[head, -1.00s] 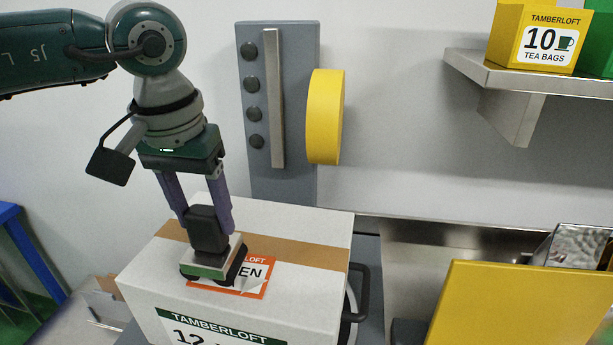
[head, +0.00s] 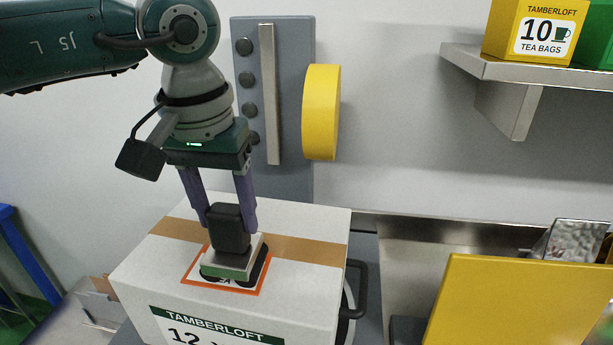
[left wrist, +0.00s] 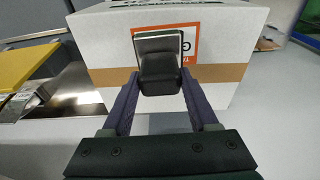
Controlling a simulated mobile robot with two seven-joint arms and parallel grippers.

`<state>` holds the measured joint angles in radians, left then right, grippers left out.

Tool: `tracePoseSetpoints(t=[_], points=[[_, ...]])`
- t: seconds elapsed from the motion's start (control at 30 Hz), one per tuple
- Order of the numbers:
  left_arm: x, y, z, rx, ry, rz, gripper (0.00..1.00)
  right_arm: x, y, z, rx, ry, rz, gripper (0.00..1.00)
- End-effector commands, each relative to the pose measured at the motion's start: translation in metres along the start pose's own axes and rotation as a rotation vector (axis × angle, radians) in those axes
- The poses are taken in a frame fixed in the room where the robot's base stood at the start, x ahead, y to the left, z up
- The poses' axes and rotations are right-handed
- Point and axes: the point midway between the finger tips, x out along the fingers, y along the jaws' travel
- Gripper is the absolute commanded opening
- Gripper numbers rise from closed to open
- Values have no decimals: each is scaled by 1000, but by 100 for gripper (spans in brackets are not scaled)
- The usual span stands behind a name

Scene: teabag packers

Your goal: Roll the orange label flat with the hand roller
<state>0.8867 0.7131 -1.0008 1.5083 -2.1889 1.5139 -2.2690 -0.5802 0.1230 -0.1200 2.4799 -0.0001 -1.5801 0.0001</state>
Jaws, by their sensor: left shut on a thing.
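The orange label (head: 254,291) lies on top of the white carton (head: 320,235), across the edge of its brown tape strip. In the head view its orange border shows around the roller, which hides most of its middle. The hand roller (head: 229,265) has a black grip, a pale plate and dark rollers. My left gripper (head: 230,218) is shut on the roller's black grip from above, and the roller sits over the label. In the left wrist view the roller (left wrist: 159,68) is between the fingers, with the label (left wrist: 187,45) partly showing behind it. My right gripper is not in view.
A grey wall panel with black knobs and a yellow disc (head: 321,112) stands behind the carton. A black handle (head: 357,290) is at the carton's right. A yellow panel (head: 515,300) stands at lower right. A shelf (head: 530,72) with tea boxes is at upper right.

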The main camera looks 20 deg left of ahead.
Motion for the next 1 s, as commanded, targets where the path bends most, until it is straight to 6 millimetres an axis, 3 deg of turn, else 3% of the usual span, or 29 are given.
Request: tracePoseSetpoints(t=[0.5, 1.0], points=[[0, 7, 0, -1, 0, -1, 0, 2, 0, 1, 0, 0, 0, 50], [1, -18, 0, -2, 0, -1, 0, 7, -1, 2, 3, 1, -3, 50]])
